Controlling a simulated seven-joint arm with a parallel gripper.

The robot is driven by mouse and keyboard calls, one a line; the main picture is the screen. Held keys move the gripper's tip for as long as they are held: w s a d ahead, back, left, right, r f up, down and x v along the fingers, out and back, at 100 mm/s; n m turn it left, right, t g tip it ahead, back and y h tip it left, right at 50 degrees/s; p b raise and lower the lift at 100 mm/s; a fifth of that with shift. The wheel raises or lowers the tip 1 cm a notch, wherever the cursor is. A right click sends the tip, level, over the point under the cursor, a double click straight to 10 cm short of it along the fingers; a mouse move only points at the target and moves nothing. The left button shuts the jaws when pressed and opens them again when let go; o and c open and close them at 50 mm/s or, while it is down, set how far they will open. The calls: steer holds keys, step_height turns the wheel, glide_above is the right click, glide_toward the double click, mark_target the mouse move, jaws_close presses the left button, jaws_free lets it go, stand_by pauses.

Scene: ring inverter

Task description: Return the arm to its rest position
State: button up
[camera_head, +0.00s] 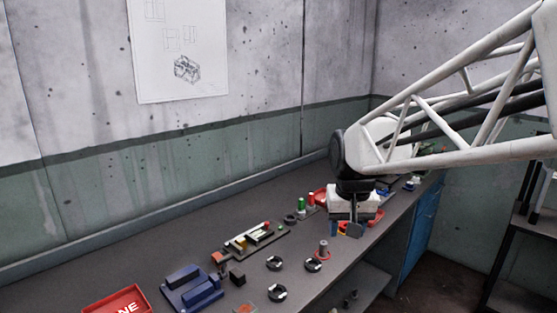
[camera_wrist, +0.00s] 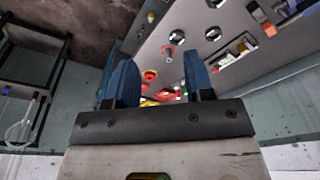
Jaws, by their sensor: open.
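My gripper (camera_head: 346,229) hangs from the white truss arm over the right part of the dark workbench (camera_head: 205,240). In the wrist view its two blue fingers stand apart with nothing held between them (camera_wrist: 160,78). Three dark rings lie on the bench left of it: one ring (camera_head: 274,263), a second ring (camera_head: 314,264) and a front ring (camera_head: 277,293). A grey peg with a red base (camera_head: 323,250) stands just left of and nearer than the gripper. The gripper hides part of the bench behind it.
A red tray (camera_head: 117,302) and a blue fixture (camera_head: 192,288) are at the front left. A board with pale and yellow parts (camera_head: 250,239) lies mid-bench. A green cylinder (camera_head: 301,205) stands near the gripper. The wall is behind the bench; a dark shelf rack (camera_head: 527,225) is at right.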

steer(key=s+d+f, duration=0.2)
steer(key=s, duration=0.8)
steer(key=s+d+f, duration=0.2)
steer(key=s+f, duration=0.1)
steer(key=s, duration=0.8)
steer(key=shift+s+t, duration=0.2)
steer(key=shift+t, duration=0.2)
